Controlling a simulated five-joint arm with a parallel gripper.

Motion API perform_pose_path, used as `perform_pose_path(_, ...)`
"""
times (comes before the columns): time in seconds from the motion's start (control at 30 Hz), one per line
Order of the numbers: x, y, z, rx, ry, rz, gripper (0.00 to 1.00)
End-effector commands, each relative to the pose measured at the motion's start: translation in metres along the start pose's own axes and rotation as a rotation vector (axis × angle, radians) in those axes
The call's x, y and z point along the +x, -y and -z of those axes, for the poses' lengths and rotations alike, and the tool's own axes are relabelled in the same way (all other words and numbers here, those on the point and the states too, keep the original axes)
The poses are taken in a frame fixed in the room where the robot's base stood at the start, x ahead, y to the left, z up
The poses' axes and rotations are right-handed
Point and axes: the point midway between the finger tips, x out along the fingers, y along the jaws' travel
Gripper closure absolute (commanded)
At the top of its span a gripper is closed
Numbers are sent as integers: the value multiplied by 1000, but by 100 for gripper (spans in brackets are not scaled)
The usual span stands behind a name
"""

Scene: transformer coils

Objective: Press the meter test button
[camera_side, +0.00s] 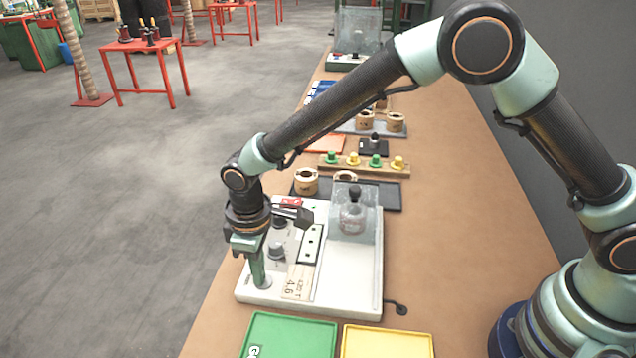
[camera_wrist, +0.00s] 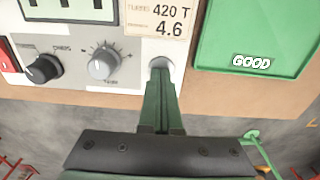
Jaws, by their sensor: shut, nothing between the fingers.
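The meter (camera_side: 345,290) is a pale box on the bench, below my gripper in the side view. Its panel carries a black knob (camera_wrist: 43,69), a grey knob (camera_wrist: 103,63) and a label reading 420 T and 4.6 (camera_wrist: 165,20). My gripper (camera_side: 261,284) points down at the meter's front corner, its fingers shut together with nothing between them. In the wrist view the fingertips (camera_wrist: 160,76) lie over a round button (camera_wrist: 160,62), mostly covering it. I cannot tell whether they touch it or how far it is pressed.
A clear cover (camera_side: 368,222) stands on the meter's back right with a coil inside. A green GOOD tray (camera_side: 290,335) and a yellow tray (camera_side: 387,343) lie in front. Coils and a wooden rack (camera_side: 368,168) stand behind. Bare bench lies to the right.

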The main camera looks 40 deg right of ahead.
Motion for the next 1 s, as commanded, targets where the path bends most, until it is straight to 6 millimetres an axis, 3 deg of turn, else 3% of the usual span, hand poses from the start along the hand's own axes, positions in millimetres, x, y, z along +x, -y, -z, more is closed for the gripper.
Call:
perform_pose_path(0.03,6,1,-9,1,28,4,100)
perform_pose_path(0.17,-9,1,-7,1,22,3,100)
perform_pose_path(0.7,-120,0,3,0,-2,0,100)
perform_pose_path(1.0,-141,0,3,0,1,0,100)
